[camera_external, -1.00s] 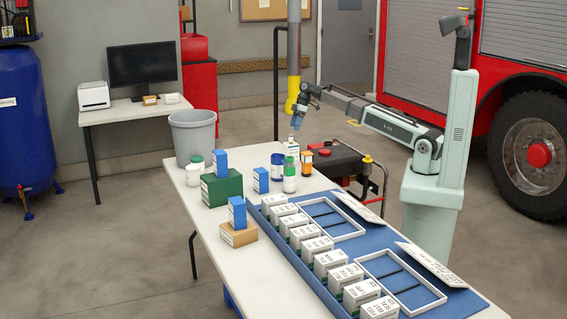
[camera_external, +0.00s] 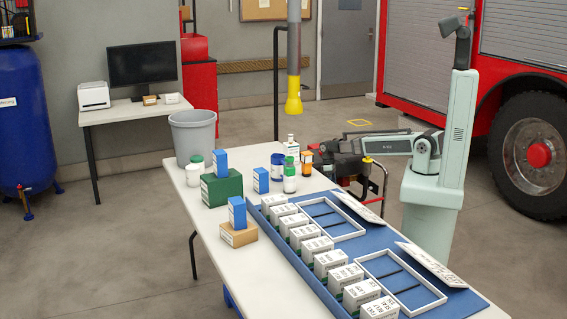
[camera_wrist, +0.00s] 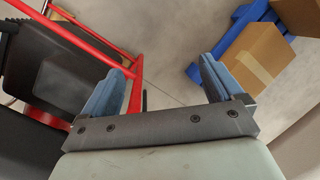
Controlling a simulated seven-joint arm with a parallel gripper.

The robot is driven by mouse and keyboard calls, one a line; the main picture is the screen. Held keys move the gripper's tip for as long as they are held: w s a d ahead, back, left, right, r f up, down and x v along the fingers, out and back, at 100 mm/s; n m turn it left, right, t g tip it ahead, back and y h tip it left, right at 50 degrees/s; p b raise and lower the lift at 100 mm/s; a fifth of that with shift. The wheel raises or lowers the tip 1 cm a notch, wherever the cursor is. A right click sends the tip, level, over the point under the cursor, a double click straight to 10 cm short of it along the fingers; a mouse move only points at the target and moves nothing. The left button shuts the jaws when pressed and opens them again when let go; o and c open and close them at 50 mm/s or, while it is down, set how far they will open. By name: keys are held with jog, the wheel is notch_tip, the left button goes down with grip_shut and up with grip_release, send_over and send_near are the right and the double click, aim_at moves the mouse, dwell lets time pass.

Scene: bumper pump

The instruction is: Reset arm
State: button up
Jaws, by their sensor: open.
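My gripper (camera_wrist: 158,82) shows in the wrist view with its two blue fingers spread wide apart and nothing between them. Bare grey floor lies beyond the fingertips. In the external view my arm reaches left from its pale green column, low and nearly level, beyond the table's right side. My gripper's fingers cannot be made out there against the dark machine behind.
The white table (camera_external: 262,283) holds bottles, boxes and a blue tray (camera_external: 375,238) with several white cartons. A red-framed machine (camera_wrist: 75,45) is close on the left in the wrist view. A cardboard box (camera_wrist: 253,58) is at right, by a blue pallet (camera_wrist: 226,44).

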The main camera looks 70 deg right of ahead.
jog(key=s+a+f+m, duration=0.1)
jog(key=s+a+f, duration=0.35)
jog(key=f, duration=0.35)
jog(key=s+a+f+m, duration=0.25)
jog(key=a+f, duration=0.25)
jog(key=f, duration=0.3)
jog(key=s+a+f+n+g, duration=0.1)
jog(key=s+a, duration=0.3)
jog(key=s, duration=0.7)
jog(key=s+a+f+n+g+h, duration=0.1)
jog(key=s+a+f+g, duration=0.2)
jog(key=s, duration=0.8)
jog(key=shift+s+a+f+n, duration=0.35)
jog(key=shift+s+a+f, duration=0.05)
jog(key=shift+a+f, duration=0.2)
